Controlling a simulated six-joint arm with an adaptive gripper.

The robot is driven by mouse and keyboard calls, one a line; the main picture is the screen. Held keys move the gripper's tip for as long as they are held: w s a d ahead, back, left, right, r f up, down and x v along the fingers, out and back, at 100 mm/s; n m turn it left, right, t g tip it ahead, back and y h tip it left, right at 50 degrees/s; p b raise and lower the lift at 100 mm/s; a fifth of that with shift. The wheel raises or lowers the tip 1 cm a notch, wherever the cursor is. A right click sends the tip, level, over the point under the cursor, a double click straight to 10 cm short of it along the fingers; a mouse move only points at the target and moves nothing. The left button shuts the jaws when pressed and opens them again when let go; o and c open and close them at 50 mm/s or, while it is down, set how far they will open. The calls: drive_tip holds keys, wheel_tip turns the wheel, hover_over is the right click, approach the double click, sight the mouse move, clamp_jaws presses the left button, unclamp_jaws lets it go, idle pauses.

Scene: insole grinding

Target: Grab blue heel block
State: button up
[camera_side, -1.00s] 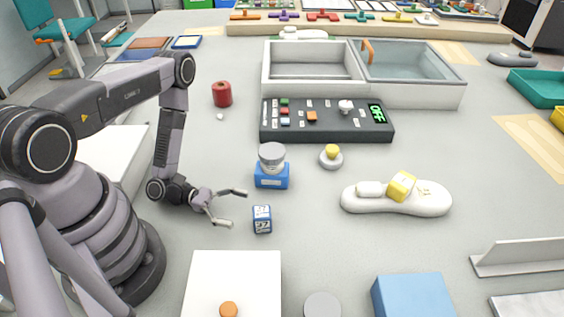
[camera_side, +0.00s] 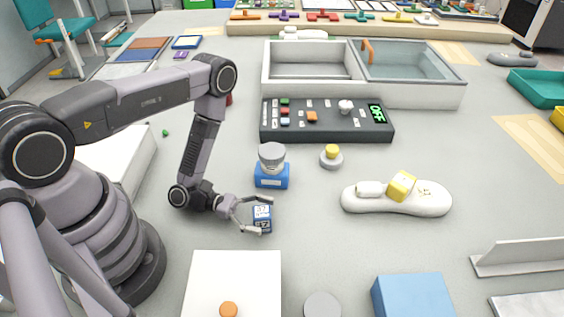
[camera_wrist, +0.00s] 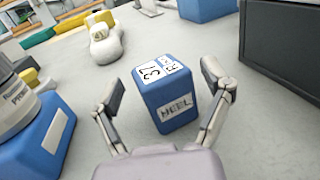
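The blue heel block (camera_side: 262,219) stands upright on the grey table. It has a white label with "37" on top and "HEEL" on its front face. In the wrist view the heel block (camera_wrist: 166,97) sits between my fingers. My gripper (camera_side: 266,216) is open around the block, level with the table. In the wrist view a gap shows between each finger of my gripper (camera_wrist: 160,95) and the block's sides. Part of the block is behind the fingers in the side view.
A blue-based jar (camera_side: 271,176) stands close behind the block, and also shows at left in the wrist view (camera_wrist: 35,135). A white insole form (camera_side: 395,204) lies to the right. A white box (camera_side: 235,275) and blue box (camera_side: 413,295) stand in front.

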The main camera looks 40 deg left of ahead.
drive_tip(key=c, duration=1.2)
drive_tip(key=shift+r, duration=0.1)
